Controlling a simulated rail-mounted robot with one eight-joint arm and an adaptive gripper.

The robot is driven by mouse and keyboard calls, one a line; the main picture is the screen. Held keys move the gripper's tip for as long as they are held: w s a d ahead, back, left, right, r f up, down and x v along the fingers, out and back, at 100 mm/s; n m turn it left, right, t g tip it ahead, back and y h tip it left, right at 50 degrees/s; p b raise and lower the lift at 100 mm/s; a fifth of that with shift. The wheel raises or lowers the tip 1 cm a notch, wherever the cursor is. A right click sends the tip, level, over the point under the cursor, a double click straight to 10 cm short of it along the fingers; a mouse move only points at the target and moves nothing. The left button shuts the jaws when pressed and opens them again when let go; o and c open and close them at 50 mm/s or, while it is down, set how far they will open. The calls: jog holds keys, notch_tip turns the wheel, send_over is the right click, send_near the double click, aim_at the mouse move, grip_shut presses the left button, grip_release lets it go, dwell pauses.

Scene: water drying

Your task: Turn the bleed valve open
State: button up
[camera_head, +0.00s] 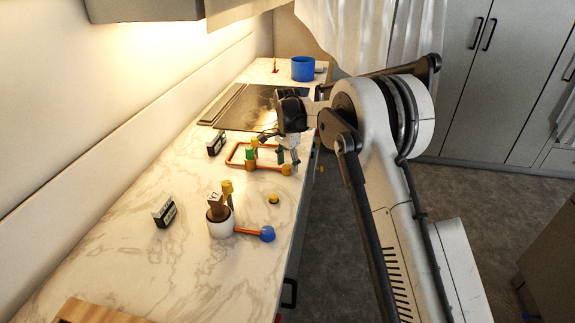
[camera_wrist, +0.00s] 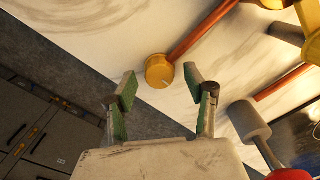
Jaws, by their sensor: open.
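No part is labelled as the bleed valve. In the wrist view a round yellow fitting (camera_wrist: 159,71) with a small pale mark on its edge sits on the end of a copper pipe (camera_wrist: 203,30). My gripper (camera_wrist: 160,80) is open and empty, its green-padded fingers on either side of this fitting in the picture; I cannot tell the gap in depth. In the head view the copper pipe loop (camera_head: 232,152) lies on the counter with a yellow corner fitting (camera_head: 286,169), and my gripper (camera_head: 287,156) is over its right side.
A grey cylinder (camera_wrist: 248,121) on a rod and a red part (camera_wrist: 290,174) lie right of my fingers.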

jog(key=shift+f, duration=0.3)
jog(key=c, duration=1.1)
